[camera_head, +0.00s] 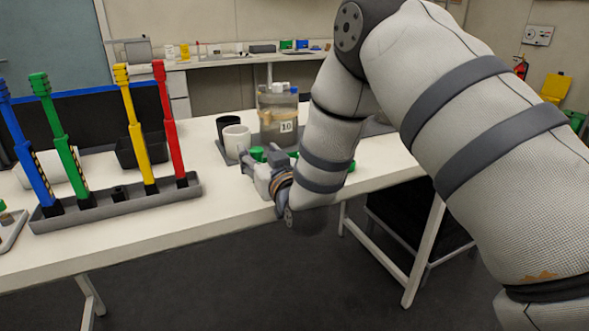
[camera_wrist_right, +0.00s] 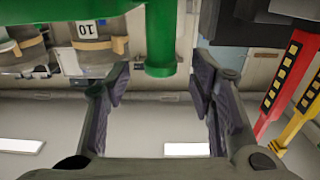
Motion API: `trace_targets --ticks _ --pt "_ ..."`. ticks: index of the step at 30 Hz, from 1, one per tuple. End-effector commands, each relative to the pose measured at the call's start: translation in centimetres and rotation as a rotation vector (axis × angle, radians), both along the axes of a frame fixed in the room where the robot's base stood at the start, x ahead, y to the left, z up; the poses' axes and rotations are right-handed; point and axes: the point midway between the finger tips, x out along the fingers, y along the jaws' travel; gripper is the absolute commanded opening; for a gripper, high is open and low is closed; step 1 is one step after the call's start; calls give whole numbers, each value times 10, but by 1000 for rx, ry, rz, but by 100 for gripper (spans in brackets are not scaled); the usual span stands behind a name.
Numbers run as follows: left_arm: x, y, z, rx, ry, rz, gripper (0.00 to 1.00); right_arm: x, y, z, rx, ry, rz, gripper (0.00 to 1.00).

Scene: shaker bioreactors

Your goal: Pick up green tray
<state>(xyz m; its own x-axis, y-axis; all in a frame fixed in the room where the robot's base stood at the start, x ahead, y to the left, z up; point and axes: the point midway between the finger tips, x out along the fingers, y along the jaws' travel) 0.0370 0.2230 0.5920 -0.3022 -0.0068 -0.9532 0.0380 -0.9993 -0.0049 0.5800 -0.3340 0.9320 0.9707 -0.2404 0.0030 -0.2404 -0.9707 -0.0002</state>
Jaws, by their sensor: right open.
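The green tray is mostly hidden behind my right arm in the head view; green parts show beside the wrist (camera_head: 257,153). In the right wrist view, a green bar runs across the top, and a thick green cylinder (camera_wrist_right: 160,42) hangs from it between my fingers, apparently a handle. My right gripper (camera_wrist_right: 158,85) is open, with one finger on each side of the cylinder and a gap on both sides. In the head view, the right gripper (camera_head: 262,175) is at the table's front edge, its fingers partly hidden. My left gripper is out of view.
A grey rack (camera_head: 110,207) holds blue, green, yellow and red tools on the left. Table space between is clear.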

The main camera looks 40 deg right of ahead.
Motion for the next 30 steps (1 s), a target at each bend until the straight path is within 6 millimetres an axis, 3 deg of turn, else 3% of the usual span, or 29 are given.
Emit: trace_targets --ticks 4,11,15,18,30 --pt "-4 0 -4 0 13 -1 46 21 -5 -3 0 2 0 50" --pt "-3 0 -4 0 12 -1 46 23 -6 -1 0 2 0 50" --pt "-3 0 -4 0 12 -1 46 23 -6 -1 0 1 0 18" --pt "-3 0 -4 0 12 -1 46 23 -6 -1 0 2 0 0" --pt "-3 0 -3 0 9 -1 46 23 -6 3 -1 -1 1 0"
